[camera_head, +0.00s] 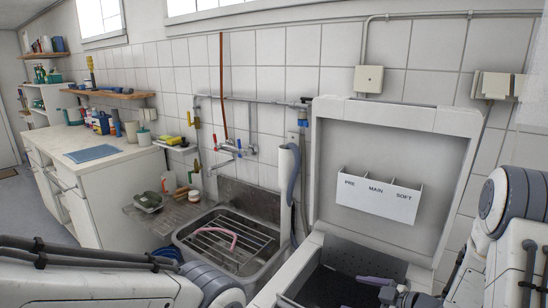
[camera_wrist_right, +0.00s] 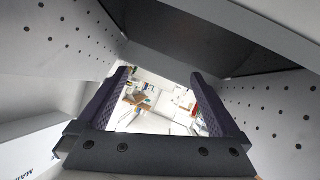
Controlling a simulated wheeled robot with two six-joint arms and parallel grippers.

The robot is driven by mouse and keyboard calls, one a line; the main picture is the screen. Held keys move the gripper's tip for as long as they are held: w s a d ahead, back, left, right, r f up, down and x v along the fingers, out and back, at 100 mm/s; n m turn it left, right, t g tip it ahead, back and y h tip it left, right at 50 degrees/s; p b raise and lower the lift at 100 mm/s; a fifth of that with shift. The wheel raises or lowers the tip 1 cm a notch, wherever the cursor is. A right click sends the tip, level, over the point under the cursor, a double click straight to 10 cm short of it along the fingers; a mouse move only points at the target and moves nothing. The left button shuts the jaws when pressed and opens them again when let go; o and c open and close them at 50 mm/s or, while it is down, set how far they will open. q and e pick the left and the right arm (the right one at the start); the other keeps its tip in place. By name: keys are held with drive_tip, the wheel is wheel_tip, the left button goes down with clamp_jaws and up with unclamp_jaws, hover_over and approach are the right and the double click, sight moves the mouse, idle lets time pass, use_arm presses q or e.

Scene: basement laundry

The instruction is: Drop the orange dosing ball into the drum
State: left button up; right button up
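The top-loading washer stands open at the lower right of the head view, its raised lid (camera_head: 390,150) carrying a dispenser marked PRE, MAIN and SOFT (camera_head: 378,193). The dark drum opening (camera_head: 325,285) shows below the lid. My right gripper (camera_head: 362,292) is at this opening. In the right wrist view its two fingers (camera_wrist_right: 160,75) stand wide apart with nothing between them. Perforated grey drum walls (camera_wrist_right: 265,110) surround the fingers there. I cannot make out the orange dosing ball in either view.
Left of the washer is a metal sink (camera_head: 240,262) with a wire rack and a pink item (camera_head: 218,234). A grey hose (camera_head: 292,175) hangs between them. A white counter (camera_head: 95,155) with a blue cloth (camera_head: 91,153) stands farther left. The raised lid blocks space behind the opening.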

drive_tip(key=p+v, duration=0.1)
drive_tip(key=v, duration=0.9)
drive_tip(key=shift+s, duration=0.2)
drive_tip(key=shift+w+d+r, duration=0.1)
drive_tip(key=b+x, duration=0.1)
drive_tip(key=x, duration=0.9)
drive_tip(key=shift+w+r+p, duration=0.1)
drive_tip(key=shift+r+p, duration=2.5)
drive_tip(key=shift+f, duration=0.15)
